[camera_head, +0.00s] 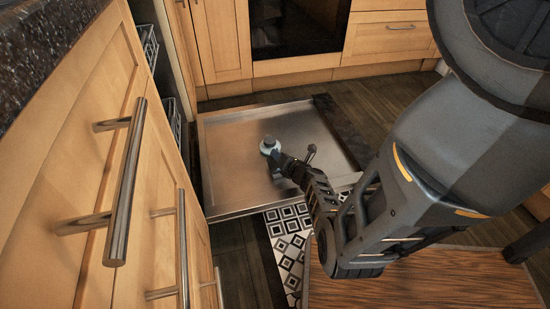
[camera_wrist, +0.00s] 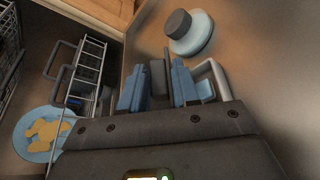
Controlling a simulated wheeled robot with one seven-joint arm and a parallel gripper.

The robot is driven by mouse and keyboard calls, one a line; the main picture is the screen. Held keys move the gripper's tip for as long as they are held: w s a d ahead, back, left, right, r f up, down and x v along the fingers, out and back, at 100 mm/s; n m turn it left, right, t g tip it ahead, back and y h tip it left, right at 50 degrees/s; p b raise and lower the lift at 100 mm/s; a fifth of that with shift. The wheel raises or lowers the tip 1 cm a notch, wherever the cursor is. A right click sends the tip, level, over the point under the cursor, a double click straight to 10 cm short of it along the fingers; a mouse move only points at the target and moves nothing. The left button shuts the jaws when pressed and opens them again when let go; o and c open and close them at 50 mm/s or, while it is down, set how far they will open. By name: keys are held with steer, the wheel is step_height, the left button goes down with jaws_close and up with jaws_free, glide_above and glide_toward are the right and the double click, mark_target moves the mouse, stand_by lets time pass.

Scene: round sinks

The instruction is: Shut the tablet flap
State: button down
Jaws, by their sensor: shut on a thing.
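The open dishwasher door (camera_head: 225,165) lies flat, its steel inner face up. A round pale cap with a dark knob (camera_head: 268,145) sits on it; the cap also shows at the top of the wrist view (camera_wrist: 191,36). My gripper (camera_head: 288,172) is low over the door, just beside the cap. In the wrist view, its blue-padded fingers (camera_wrist: 158,88) are shut on a dark upright piece (camera_wrist: 158,74), which looks like the tablet flap (camera_wrist: 158,74). The fingers and my arm hide most of the flap and its compartment. A pale grey bar (camera_wrist: 217,78) stands right of the fingers.
A wire rack (camera_wrist: 86,75) and a blue plate with yellow pieces (camera_wrist: 40,150) are at the left of the wrist view. Wooden drawers with steel handles (camera_head: 125,185) line the left. A patterned mat (camera_head: 288,235) lies before the door.

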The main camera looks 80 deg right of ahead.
steer(key=shift+s+d+f+m+t+b, duration=0.15)
steer(key=shift+s+f+m+t+b, duration=0.1)
steer(key=shift+s+f+m+t, duration=0.3)
steer(key=shift+s+d+f+m+t+b, duration=0.15)
steer(key=shift+s+f+m+t+b, duration=0.2)
steer(key=shift+m, duration=0.4)
steer(key=c, duration=1)
jaws_free()
steer(key=p+v, duration=0.4)
steer(key=v, duration=0.2)
steer(key=shift+s+a+r, duration=0.15)
steer(key=shift+a+r, duration=0.05)
steer(key=shift+a, duration=0.05)
steer(key=shift+s+a, duration=0.4)
